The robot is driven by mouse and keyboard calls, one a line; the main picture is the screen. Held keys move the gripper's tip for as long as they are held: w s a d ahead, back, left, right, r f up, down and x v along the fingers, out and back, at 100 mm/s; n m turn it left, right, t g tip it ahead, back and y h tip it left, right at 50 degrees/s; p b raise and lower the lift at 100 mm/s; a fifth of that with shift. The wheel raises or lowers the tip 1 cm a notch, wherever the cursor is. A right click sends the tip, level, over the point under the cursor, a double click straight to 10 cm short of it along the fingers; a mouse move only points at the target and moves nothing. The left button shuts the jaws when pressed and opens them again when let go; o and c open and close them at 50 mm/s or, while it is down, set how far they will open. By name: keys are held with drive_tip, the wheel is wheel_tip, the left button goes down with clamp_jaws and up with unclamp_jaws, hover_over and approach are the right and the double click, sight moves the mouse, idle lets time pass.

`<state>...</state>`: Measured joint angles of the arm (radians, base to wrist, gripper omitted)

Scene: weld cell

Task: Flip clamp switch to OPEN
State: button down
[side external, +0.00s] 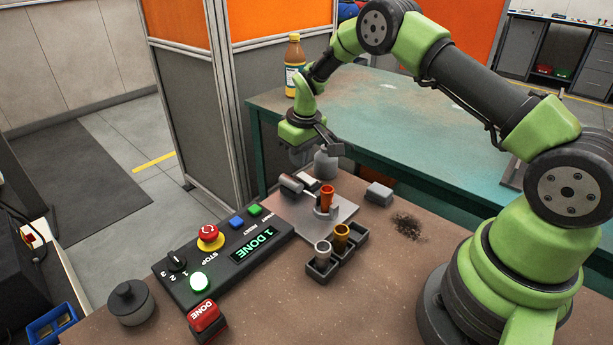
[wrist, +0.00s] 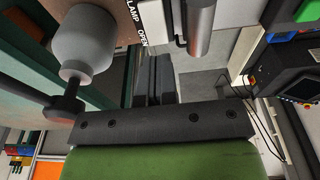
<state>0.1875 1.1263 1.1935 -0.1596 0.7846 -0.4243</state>
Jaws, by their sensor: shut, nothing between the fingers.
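The clamp switch's white plate (side external: 309,183) is at the back edge of the bench in the side view. In the wrist view the white label plate (wrist: 150,22) reads "OPEN" at its near end; more lettering is cut off by the frame. I cannot make out the switch lever's position. A metal cylinder (wrist: 201,26) lies right beside the plate; it also shows in the side view (side external: 291,185). My gripper (side external: 304,157) is shut and empty, just above and behind the plate.
A grey bottle-shaped object (side external: 326,164) stands close to my gripper. A metal plate (side external: 343,212) holds an orange part (side external: 327,196). The control box (side external: 222,256) displays "1 DONE". A dark tray (side external: 352,252) and grey block (side external: 379,194) are nearby. The right-hand bench is mostly clear.

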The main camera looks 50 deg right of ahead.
drive_tip(key=shift+f, duration=1.25)
idle(0.4)
drive_tip(key=shift+r, duration=3.55)
drive_tip(key=shift+r, duration=0.15)
drive_tip(key=s+a+r+m+t, duration=0.1)
drive_tip(key=s+a+r, duration=0.3)
drive_tip(key=r, duration=0.5)
drive_tip(key=s+a+r+m+t, duration=0.1)
drive_tip(key=s+a+r+t, duration=0.1)
drive_tip(key=s+r, duration=0.65)
drive_tip(key=s+a+r+m+t+y, duration=0.1)
drive_tip(key=s+a, duration=0.1)
drive_tip(key=s, duration=0.6)
drive_tip(key=s+a+r+m+t+y, duration=0.1)
drive_tip(key=s+a+r, duration=0.1)
drive_tip(key=s, duration=0.5)
drive_tip(key=shift+s+a, duration=0.2)
drive_tip(key=shift+s, duration=0.2)
